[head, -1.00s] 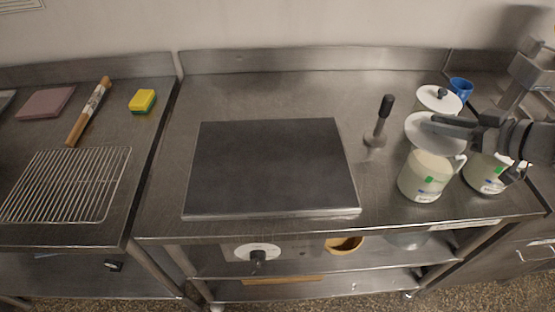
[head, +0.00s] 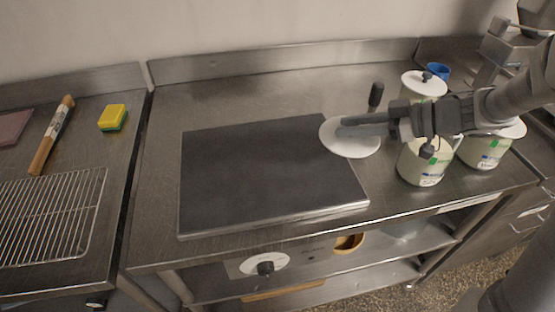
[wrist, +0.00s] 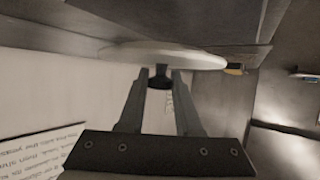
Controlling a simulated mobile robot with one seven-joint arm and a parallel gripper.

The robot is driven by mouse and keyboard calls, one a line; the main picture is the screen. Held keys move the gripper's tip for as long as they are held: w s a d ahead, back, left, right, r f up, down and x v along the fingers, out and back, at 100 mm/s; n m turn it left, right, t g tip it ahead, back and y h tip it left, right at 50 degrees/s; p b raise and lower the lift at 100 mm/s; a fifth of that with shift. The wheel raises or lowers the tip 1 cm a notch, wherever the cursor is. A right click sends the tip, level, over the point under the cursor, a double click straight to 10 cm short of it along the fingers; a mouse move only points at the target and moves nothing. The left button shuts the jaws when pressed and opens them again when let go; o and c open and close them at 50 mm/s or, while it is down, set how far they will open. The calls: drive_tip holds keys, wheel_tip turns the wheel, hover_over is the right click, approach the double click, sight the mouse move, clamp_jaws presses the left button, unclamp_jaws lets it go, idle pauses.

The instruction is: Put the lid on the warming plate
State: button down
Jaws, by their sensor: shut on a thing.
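The warming plate (head: 260,175) is a dark flat slab with a metal rim in the middle of the steel counter. My gripper (head: 345,127) is shut on the knob of a white round lid (head: 350,145), which also shows in the wrist view (wrist: 170,56). The lid is held over or in front of the plate's right edge in the head view; its exact height is hard to tell. The gripper (wrist: 160,85) covers the knob in the head view, but its dark shape shows between the fingers in the wrist view.
Pale lidless jar (head: 422,165) stands right of the plate, with two lidded jars (head: 424,87) (head: 488,148) near it. A dark-handled tool (head: 376,96) stands behind the lid. A blue cup (head: 437,70) is at the back right.

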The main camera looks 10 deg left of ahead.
drive_tip(key=b, duration=0.3)
hover_over(300, 168)
wheel_tip(300, 168, down, 6)
drive_tip(key=shift+f, duration=0.1)
drive_tip(key=shift+f+b, duration=0.7)
drive_tip(key=shift+f, duration=1.2)
drive_tip(key=shift+f, duration=0.15)
drive_tip(key=c, duration=0.6)
unclamp_jaws()
